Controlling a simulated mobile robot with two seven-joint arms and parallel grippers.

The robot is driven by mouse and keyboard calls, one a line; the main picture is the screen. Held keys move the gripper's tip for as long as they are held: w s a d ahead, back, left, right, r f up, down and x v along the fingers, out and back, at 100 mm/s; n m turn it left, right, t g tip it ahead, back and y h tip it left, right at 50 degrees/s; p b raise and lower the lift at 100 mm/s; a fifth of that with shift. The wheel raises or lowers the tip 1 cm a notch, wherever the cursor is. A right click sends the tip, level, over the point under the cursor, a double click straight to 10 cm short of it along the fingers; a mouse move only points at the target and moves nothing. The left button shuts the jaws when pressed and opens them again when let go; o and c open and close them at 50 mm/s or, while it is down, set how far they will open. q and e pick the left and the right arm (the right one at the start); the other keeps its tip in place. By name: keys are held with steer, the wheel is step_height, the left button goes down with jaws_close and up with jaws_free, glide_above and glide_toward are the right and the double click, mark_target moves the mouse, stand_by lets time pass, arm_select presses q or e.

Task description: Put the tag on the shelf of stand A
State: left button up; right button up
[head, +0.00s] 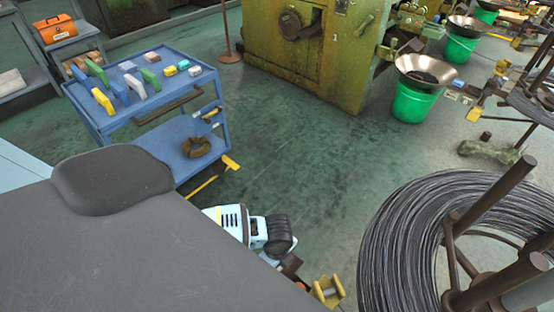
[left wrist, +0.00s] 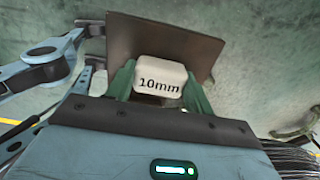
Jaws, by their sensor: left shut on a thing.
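The tag (left wrist: 160,72) is a small whitish block with "10mm" printed on it. In the left wrist view it sits between the green fingers of my left gripper (left wrist: 160,88), which is shut on it. A flat brown plate (left wrist: 185,38) lies just beyond the tag; I cannot tell whether the tag touches it or whether it is the shelf of stand A. In the head view my left arm shows at bottom centre, but its fingers and the tag cannot be made out. My right gripper is not in view. No letter A is readable.
A large wire coil (head: 400,230) with brown posts stands at right. A yellow spool-like part (head: 328,291) is at bottom centre. A blue cart (head: 125,125) with coloured blocks is at upper left. A green machine (head: 310,50) and green buckets (head: 412,104) stand behind. The middle floor is clear.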

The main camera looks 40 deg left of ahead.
arm_select(q)
steer(key=shift+f, duration=0.15)
steer(key=o, duration=1)
steer(key=shift+c, duration=0.2)
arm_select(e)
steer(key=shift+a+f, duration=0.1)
arm_select(q)
step_height(320, 180, up, 12)
steer(key=p, duration=0.2)
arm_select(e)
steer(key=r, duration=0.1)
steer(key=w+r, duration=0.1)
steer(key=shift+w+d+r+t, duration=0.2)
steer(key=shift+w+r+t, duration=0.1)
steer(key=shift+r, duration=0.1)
